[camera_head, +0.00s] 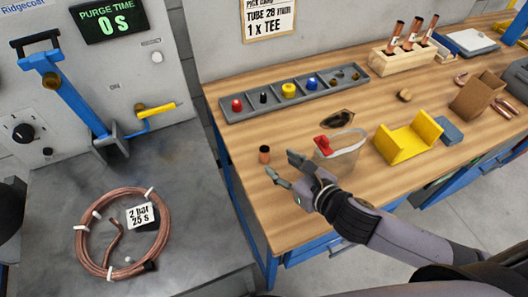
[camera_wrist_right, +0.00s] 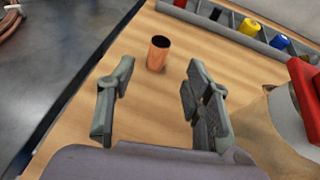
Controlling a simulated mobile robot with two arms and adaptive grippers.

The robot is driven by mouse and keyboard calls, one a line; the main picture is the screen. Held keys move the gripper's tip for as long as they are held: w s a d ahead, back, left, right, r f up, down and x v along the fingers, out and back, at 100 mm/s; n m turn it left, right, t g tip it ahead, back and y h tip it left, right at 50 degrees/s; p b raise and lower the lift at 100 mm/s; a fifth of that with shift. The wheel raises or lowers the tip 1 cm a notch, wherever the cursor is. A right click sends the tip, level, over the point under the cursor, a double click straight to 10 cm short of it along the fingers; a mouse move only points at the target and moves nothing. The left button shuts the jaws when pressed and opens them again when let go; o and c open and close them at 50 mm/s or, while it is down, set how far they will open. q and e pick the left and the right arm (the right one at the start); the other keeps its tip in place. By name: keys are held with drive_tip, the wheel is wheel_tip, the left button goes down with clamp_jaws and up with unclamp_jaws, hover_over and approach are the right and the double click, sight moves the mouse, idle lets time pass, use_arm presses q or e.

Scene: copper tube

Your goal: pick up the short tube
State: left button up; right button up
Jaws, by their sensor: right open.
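The short tube (camera_head: 264,154) is a small copper cylinder with a dark top. It stands upright on the wooden bench near its left edge. In the right wrist view the tube (camera_wrist_right: 158,54) stands just beyond the open fingers, roughly between their lines. My right gripper (camera_head: 283,166) comes in from the right, low over the bench, just right of the tube. It is open and empty, with its fingers (camera_wrist_right: 160,105) apart on either side in the wrist view. My left gripper does not show.
A grey parts tray (camera_head: 236,110) lies behind the tube. A yellow holder (camera_head: 408,143) is further right. A copper coil (camera_head: 78,232) lies on the grey surface at left, beyond a gap.

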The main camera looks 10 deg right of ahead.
sight(267, 155)
drive_tip(key=x, duration=0.3)
drive_tip(key=shift+w+a+f, duration=0.1)
drive_tip(key=shift+w+a, duration=0.1)
drive_tip(key=shift+w, duration=0.1)
drive_tip(key=shift+w+a+f+p, duration=0.1)
drive_tip(key=shift+w+a+p, duration=0.05)
drive_tip(key=shift+w+p, duration=0.2)
drive_tip(key=p+x, duration=0.1)
drive_tip(key=x, duration=0.2)
drive_tip(key=shift+w+a+f, duration=0.1)
drive_tip(key=shift+w+a, duration=0.05)
drive_tip(key=shift+a, duration=0.05)
drive_tip(key=shift+w+a+f, duration=0.1)
drive_tip(key=shift+w+f, duration=0.1)
drive_tip(key=shift+w, duration=0.1)
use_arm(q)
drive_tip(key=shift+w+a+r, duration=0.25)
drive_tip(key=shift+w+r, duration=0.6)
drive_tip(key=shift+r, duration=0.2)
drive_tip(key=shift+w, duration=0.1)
use_arm(e)
clamp_jaws()
